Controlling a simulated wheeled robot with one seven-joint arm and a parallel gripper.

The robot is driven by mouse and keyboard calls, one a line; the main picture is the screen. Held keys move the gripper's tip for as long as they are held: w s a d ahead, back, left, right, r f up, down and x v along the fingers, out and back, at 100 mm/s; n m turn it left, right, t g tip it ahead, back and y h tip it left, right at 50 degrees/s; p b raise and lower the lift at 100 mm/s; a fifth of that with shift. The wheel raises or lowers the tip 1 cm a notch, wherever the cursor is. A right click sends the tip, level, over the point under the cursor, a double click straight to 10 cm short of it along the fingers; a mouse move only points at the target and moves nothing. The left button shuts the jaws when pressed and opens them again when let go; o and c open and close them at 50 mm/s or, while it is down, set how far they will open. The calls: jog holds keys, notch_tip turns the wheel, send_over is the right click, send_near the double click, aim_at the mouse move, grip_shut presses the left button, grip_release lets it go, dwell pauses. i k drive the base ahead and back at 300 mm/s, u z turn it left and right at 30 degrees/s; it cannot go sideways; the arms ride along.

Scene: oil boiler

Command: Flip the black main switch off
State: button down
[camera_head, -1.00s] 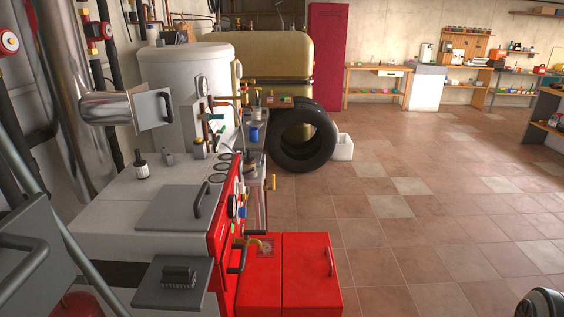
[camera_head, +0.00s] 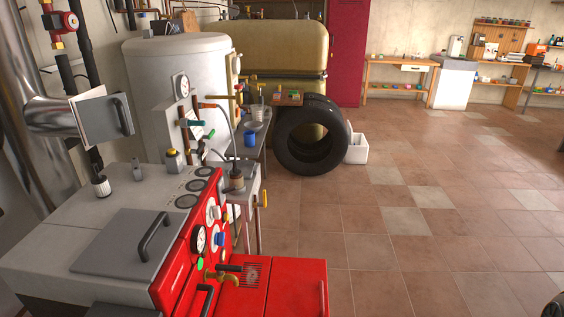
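The boiler has a grey top (camera_head: 75,215) and a red front panel (camera_head: 172,275), seen steeply from the side at the lower left. The panel carries a round dial (camera_head: 199,240), a white knob (camera_head: 213,213), a blue knob (camera_head: 219,239) and a small green part (camera_head: 200,263). I cannot pick out the black main switch for sure at this angle. My gripper is not in view.
A red cabinet (camera_head: 295,285) with a brass tap (camera_head: 222,277) above it stands against the boiler's front. A white tank (camera_head: 150,85), a tan tank (camera_head: 275,55) and a black tire (camera_head: 312,140) stand behind. The tiled floor (camera_head: 430,235) at right is open.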

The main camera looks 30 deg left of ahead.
aim_at(229, 189)
jog(key=i, duration=3.15)
jog(key=u, duration=3.9)
jog(key=i, duration=0.5)
